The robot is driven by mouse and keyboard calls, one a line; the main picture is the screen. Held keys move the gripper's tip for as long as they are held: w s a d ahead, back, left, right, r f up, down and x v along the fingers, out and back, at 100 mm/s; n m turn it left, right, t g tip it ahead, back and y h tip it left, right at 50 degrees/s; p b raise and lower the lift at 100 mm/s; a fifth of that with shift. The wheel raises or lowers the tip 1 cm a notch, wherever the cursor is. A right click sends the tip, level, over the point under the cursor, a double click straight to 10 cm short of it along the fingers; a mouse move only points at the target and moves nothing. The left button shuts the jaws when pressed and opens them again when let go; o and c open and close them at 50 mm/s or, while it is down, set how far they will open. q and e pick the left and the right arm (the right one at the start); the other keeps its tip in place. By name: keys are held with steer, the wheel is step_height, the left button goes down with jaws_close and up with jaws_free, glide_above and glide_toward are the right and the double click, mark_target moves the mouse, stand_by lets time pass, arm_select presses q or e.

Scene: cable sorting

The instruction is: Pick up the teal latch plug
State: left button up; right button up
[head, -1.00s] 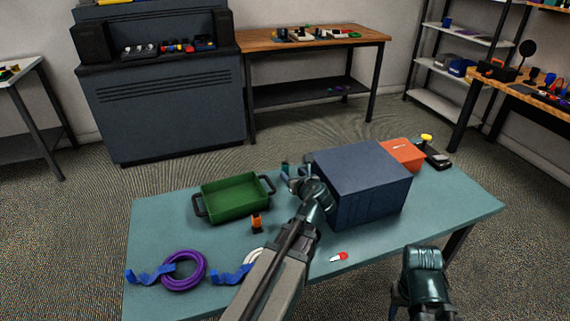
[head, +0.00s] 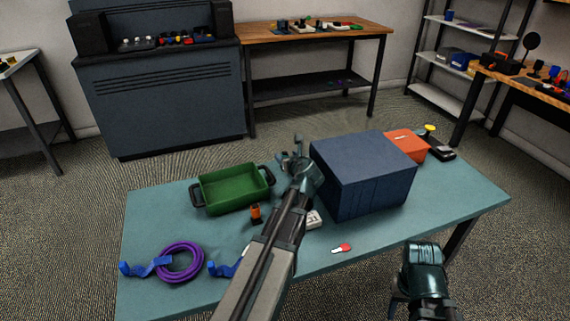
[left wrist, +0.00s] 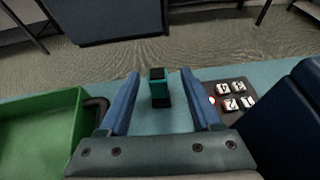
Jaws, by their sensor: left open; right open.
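In the head view my left gripper (head: 293,150) is over the table's far side, between the green tray and the blue box, and hides the plug. My right gripper (head: 424,285) is low at the near right, away from the plug.
The green tray (head: 203,205) is left of my gripper, the large blue box (head: 365,178) close on its right. A block with white keys (left wrist: 232,88) lies right of the plug. An orange part (head: 255,212), purple cable (head: 180,278) and red-white piece (head: 342,248) lie nearer.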

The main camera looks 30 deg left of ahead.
mark_target(284, 153)
arm_select(q)
steer(key=b+x, duration=0.2)
steer(key=x, duration=0.3)
steer(key=shift+a, duration=0.2)
steer(key=shift+s+r, duration=0.1)
jaws_close()
